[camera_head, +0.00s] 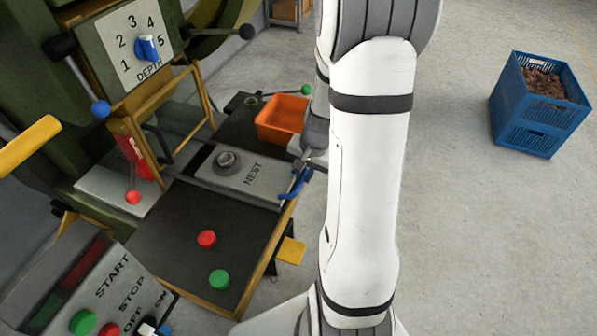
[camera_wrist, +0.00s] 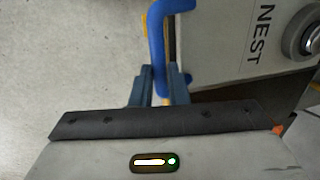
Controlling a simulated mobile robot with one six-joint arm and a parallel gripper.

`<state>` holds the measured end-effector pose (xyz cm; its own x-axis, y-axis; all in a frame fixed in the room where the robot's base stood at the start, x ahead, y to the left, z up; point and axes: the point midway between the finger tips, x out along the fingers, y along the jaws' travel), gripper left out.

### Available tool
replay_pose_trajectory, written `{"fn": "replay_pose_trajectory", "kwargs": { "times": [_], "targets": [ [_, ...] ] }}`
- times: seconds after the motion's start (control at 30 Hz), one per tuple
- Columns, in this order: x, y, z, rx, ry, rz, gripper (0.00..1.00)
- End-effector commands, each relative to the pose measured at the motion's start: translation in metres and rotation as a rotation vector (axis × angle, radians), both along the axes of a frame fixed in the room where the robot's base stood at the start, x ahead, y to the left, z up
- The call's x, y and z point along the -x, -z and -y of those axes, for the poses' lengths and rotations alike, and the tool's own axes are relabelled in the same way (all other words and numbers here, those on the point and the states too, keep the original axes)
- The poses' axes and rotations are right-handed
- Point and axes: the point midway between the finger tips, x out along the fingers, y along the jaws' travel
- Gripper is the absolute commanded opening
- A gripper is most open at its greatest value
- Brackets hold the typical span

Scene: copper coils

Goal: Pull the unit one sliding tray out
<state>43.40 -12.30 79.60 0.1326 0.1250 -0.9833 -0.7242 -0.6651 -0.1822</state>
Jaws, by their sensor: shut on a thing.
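The sliding tray (camera_head: 226,177) is a grey plate marked NEST with a round metal seat on top, on the machine's dark table. It also shows in the wrist view (camera_wrist: 222,50), at the upper right. Its blue handle (camera_head: 296,186) sticks out at the tray's right end. In the wrist view the blue handle (camera_wrist: 157,45) runs down between the fingers. My gripper (camera_wrist: 160,88) is shut on the handle. In the head view my gripper (camera_head: 309,162) is small and partly hidden by my white arm.
An orange bin (camera_head: 281,118) sits on the table behind the tray. A red button (camera_head: 207,239) and a green button (camera_head: 219,279) are on the front table. A control panel (camera_head: 100,262) is at lower left. A blue crate (camera_head: 525,134) stands on open floor at right.

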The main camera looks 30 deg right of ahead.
Motion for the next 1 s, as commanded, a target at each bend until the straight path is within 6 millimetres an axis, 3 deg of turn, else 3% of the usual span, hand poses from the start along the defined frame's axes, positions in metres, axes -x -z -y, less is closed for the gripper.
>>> {"fn": "replay_pose_trajectory", "kwargs": {
  "times": [0.27, 0.3, 0.57, 0.83, 1.0],
  "targets": [
    [0.0, 0.0, -0.004, -0.003, -0.01, -0.004, 0.0],
    [0.0, 0.0, -0.004, -0.003, -0.011, -0.004, 0.16],
    [-0.001, 0.0, -0.004, -0.001, -0.011, -0.001, 0.36],
    [-0.002, -0.003, -0.004, 0.001, -0.012, 0.002, 0.36],
    [0.001, -0.027, 0.0, 0.003, -0.011, 0.006, 0.36]
  ]
}}
